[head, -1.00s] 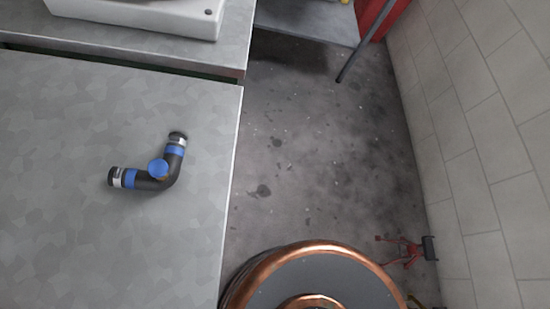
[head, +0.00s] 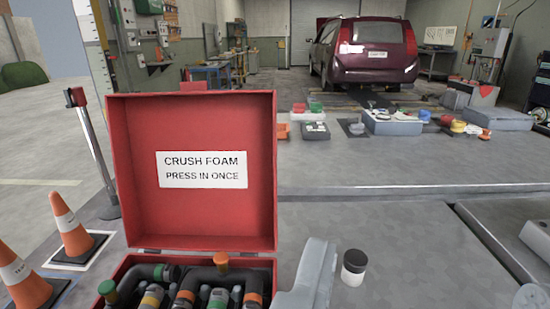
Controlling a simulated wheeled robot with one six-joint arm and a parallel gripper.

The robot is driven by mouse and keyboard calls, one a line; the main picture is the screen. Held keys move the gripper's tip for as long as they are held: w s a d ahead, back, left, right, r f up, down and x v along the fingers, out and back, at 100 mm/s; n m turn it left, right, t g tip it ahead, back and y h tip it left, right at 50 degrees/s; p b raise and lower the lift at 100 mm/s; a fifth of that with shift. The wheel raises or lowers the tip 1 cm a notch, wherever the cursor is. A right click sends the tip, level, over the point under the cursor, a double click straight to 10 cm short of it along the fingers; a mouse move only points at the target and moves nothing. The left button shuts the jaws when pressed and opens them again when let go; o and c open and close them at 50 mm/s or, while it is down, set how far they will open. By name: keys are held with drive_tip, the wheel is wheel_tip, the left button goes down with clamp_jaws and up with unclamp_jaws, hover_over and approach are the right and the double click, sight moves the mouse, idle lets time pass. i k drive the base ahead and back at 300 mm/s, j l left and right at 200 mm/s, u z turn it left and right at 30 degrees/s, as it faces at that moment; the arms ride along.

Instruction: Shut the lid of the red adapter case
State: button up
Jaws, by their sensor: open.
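The red adapter case (head: 128,268) stands at the lower middle, its front cut off by the picture's bottom edge. Its lid (head: 215,115) stands upright at the back, wide open, with its inside facing me and a white label reading "CRUSH FOAM PRESS IN ONCE" (head: 202,170). Dark pipe adapters with green, orange and yellow bands (head: 190,285) lie in the case. My gripper (head: 424,266) seems to show only as two pale grey parts at the bottom edge, apart from each other. One overlaps the case's right front corner; the other is at the far right. Nothing is between them but the bench and a small jar.
Trays and coloured parts (head: 393,120) sit farther back on the grey bench (head: 400,230). Orange cones (head: 70,225) and a post (head: 90,140) stand left. A maroon car (head: 365,50) is behind.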

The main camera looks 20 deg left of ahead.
sight(195, 167)
drive_tip(key=k+j+z, duration=0.1)
drive_tip(key=j, duration=0.3)
drive_tip(key=k+j+z, duration=0.1)
drive_tip(key=j, duration=0.3)
drive_tip(key=k+j+z, duration=0.1)
drive_tip(key=j, duration=0.3)
drive_tip(key=j+z, duration=0.2)
drive_tip(key=j, duration=0.25)
drive_tip(key=j+z, duration=0.25)
drive_tip(key=j, duration=0.2)
drive_tip(key=k+j+z, duration=0.2)
drive_tip(key=j, duration=0.25)
drive_tip(key=j+z, duration=0.2)
drive_tip(key=j, duration=0.25)
drive_tip(key=i+j+z, duration=0.15)
drive_tip(key=j, duration=0.35)
drive_tip(key=j+z, duration=0.1)
drive_tip(key=j, duration=0.4)
drive_tip(key=i, duration=0.05)
